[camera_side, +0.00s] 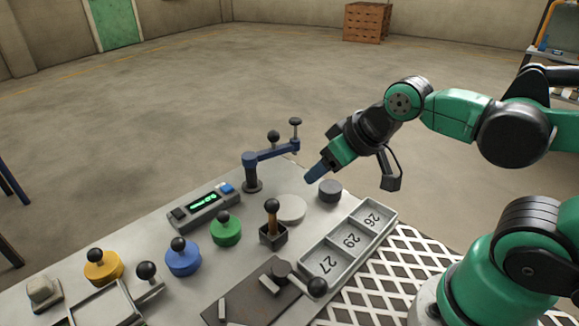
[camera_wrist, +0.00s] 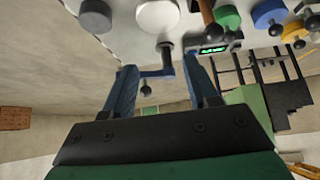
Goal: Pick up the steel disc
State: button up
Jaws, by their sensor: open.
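The steel disc (camera_side: 330,190) is a short dark grey cylinder. It sits on the light grey table near its far right edge, and at the top left of the wrist view (camera_wrist: 96,14). My gripper (camera_side: 314,174) has blue fingers and hangs tilted just up and left of the disc in the side view. In the wrist view the fingers (camera_wrist: 158,66) are spread apart with nothing held between them. The disc lies outside the gap, beyond and left of the fingertips. Contact between gripper and disc does not show.
A flat whitish round plate (camera_side: 290,208) lies left of the disc. A blue crank arm (camera_side: 270,154) with dark knobs stands behind it. A lever box (camera_side: 273,232) and a numbered tray (camera_side: 309,268) are nearer. Coloured knobs and a green display (camera_side: 204,207) are further left.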

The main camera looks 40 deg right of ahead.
jog(key=o, duration=0.7)
jog(key=g, duration=0.6)
send_over(331, 186)
jog(key=f, duration=0.6)
jog(key=shift+s+a+f, duration=0.15)
jog(key=shift+s, duration=0.25)
jog(key=shift+w+d+f, duration=0.1)
jog(key=shift+d+f, duration=0.1)
jog(key=shift+f, duration=0.3)
jog(key=shift+w+f, duration=0.15)
jog(key=shift+f, duration=1.1)
jog(key=shift+w+f, duration=0.1)
jog(key=shift+f, duration=1.15)
